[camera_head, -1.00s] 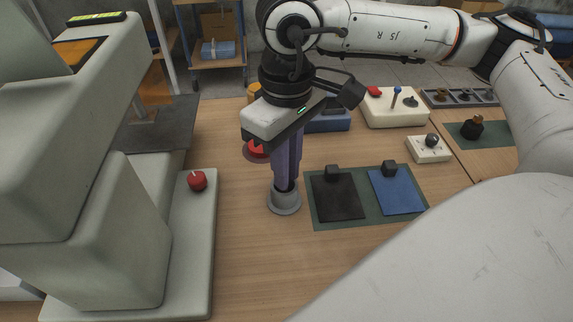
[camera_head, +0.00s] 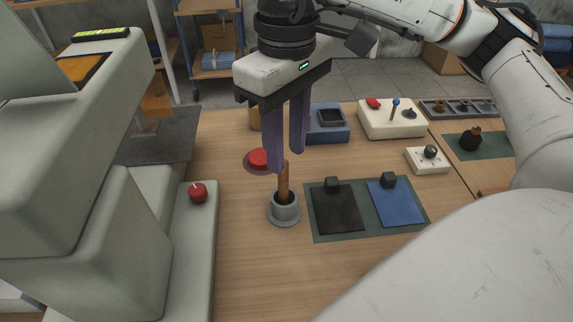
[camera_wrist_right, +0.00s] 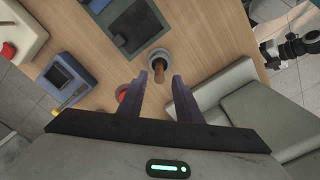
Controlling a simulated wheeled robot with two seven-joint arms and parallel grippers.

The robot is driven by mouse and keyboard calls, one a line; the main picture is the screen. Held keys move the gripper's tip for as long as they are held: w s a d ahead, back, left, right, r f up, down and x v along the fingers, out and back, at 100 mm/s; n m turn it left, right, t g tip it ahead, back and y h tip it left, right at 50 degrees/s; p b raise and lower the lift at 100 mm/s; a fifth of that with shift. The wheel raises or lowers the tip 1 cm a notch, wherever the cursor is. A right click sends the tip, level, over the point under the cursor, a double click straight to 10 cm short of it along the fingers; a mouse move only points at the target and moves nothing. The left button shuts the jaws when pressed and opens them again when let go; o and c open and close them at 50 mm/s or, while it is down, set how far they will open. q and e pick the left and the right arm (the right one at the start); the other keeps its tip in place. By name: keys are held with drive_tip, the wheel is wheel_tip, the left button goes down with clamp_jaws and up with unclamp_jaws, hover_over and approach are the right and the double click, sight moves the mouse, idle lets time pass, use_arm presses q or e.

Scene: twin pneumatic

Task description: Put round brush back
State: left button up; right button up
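The round brush shows as a brown wooden handle (camera_head: 284,182) standing upright in a round grey holder (camera_head: 285,211) on the table. Its lower end is hidden inside the holder. My right gripper (camera_head: 286,160) points down over the handle, with its two purple fingers apart and nothing held between them. In the right wrist view, the handle (camera_wrist_right: 158,73) and holder (camera_wrist_right: 158,56) lie beyond the open fingertips (camera_wrist_right: 160,78). My left gripper is not in view.
A red button (camera_head: 259,158) sits behind the holder. A green mat (camera_head: 362,229) with black and blue plates lies to its right. A large pale machine with a red knob (camera_head: 198,192) stands at left. The table in front of the holder is clear.

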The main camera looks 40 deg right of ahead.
drive_tip(key=shift+r, duration=1.95)
